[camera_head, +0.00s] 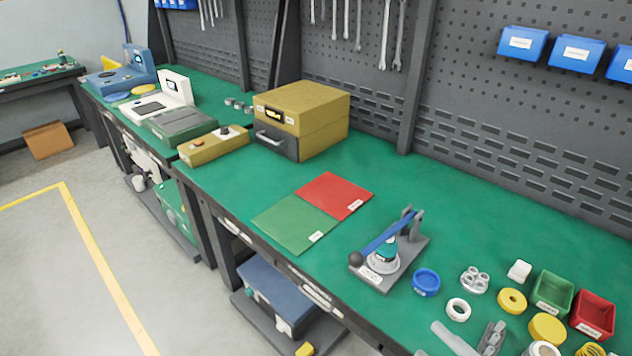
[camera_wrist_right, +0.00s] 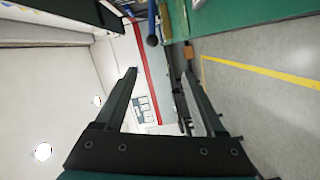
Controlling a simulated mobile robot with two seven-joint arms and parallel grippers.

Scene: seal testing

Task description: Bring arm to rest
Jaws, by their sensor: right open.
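My right gripper (camera_wrist_right: 159,60) shows in the right wrist view with its two dark fingers spread wide. It is open and nothing is between the fingers. The wrist view is turned on its side, with the ceiling at left and the floor at right. I cannot make out the right gripper with certainty in the head view. My left gripper is in neither view. The lever press (camera_head: 378,258) stands on the bench with its blue handle tilted and a dark ball knob at the end. A blue bar with a dark knob (camera_wrist_right: 152,40) also shows beyond the fingertips in the wrist view.
The green bench (camera_head: 440,200) has clear room behind the press. Green (camera_head: 290,222) and red (camera_head: 335,195) mats lie left of it. A blue ring (camera_head: 426,282), white rings, yellow parts, a green bin (camera_head: 553,291) and a red bin (camera_head: 593,314) crowd the front right. A yellow box (camera_head: 318,105) stands behind.

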